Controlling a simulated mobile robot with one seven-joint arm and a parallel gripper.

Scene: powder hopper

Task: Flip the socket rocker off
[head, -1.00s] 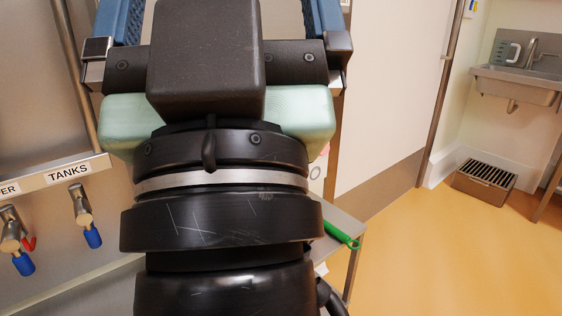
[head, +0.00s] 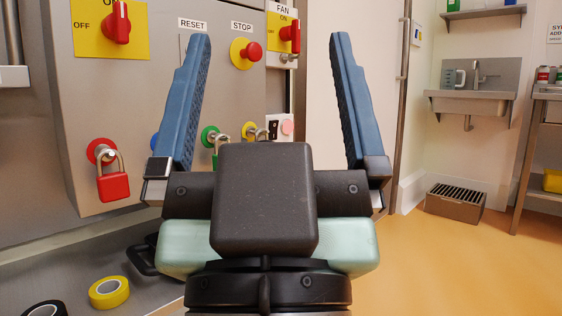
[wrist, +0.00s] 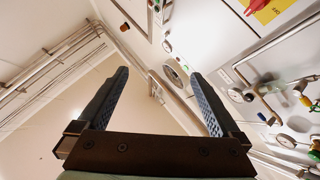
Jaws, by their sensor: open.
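My gripper (head: 270,42) is open and empty, its two blue fingers spread wide and pointing up in the head view. It also shows in the wrist view (wrist: 158,74), tilted toward the ceiling. A small pale plate, apparently the socket (head: 280,119), is on the wall just above my gripper's body, between the fingers in the picture. A dark rocker-like part (head: 273,129) sits at its left, beside a round pinkish part (head: 287,127). The plate's lower part is hidden by my gripper. The rocker's position is too small to tell. No finger visibly touches it.
A steel panel to the left carries a red padlock (head: 113,186), a STOP button (head: 250,51) and a FAN switch (head: 290,35). Yellow tape (head: 109,292) and black tape (head: 45,309) lie on the steel bench. Open floor (head: 440,260) is at right.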

